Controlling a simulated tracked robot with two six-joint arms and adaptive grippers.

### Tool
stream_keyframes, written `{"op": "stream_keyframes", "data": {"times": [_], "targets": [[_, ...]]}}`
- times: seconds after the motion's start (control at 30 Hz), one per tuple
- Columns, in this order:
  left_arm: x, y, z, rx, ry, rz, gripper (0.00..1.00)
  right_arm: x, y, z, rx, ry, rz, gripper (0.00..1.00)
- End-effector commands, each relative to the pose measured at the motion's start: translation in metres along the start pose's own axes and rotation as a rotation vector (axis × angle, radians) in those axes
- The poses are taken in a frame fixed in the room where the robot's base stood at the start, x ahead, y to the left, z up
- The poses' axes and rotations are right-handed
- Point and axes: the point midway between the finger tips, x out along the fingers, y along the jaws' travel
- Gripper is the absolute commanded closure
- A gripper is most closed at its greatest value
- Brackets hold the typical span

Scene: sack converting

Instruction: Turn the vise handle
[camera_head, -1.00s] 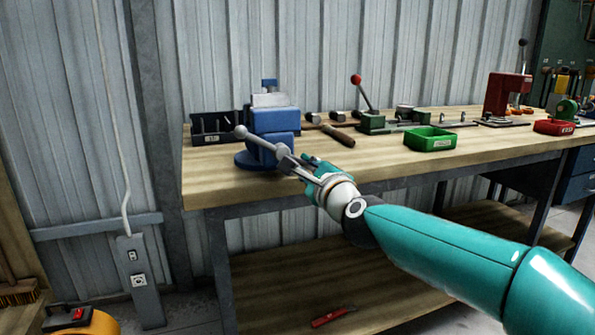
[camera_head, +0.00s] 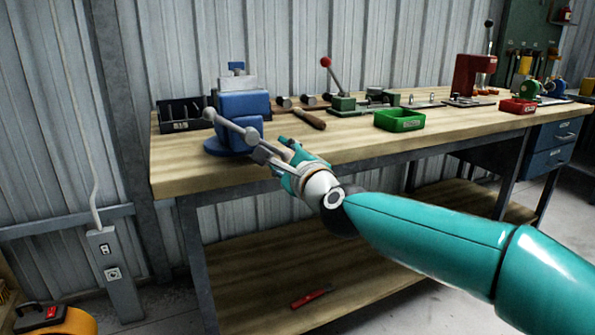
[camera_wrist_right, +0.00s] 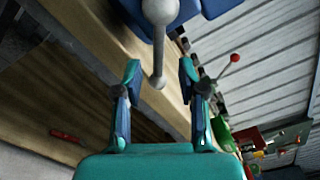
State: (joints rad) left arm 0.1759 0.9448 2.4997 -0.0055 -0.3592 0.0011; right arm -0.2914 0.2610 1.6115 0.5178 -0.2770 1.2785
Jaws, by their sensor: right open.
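The blue vise (camera_head: 240,108) stands at the left end of the wooden bench. Its grey handle (camera_head: 230,124), a bar with round ends, slants across the vise's front. My right gripper (camera_head: 264,150) is at the lower right end of the handle, and its fingers are open. In the right wrist view, the handle (camera_wrist_right: 158,45) runs down from a large ball, and its small end appears between the open fingertips (camera_wrist_right: 160,75). I cannot tell whether either finger touches it. The vise (camera_wrist_right: 220,8) is partly cut off there. My left gripper is out of view.
The workbench (camera_head: 180,178) holds a dark bin (camera_head: 180,114) behind the vise, a hammer (camera_head: 308,119), a green tray (camera_head: 400,120), a lever tool with a red knob (camera_head: 326,62) and a red press (camera_head: 474,75). A red-handled tool (camera_head: 312,298) lies on the lower shelf.

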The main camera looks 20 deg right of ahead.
Motion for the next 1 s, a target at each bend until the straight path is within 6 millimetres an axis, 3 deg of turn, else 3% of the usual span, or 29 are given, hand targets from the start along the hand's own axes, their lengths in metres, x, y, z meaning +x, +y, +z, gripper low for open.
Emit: {"op": "stream_keyframes", "data": {"times": [0.3, 0.5, 1.0], "targets": [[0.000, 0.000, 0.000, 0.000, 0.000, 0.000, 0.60, -0.066, 0.000, 0.000, 0.001, -0.001, 0.000, 0.59], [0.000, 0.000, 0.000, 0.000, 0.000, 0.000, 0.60, -0.091, 0.001, 0.000, 0.000, 0.000, 0.001, 0.59], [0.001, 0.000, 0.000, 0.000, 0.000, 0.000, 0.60, -0.098, 0.002, -0.001, 0.000, 0.001, 0.002, 0.59]]}}
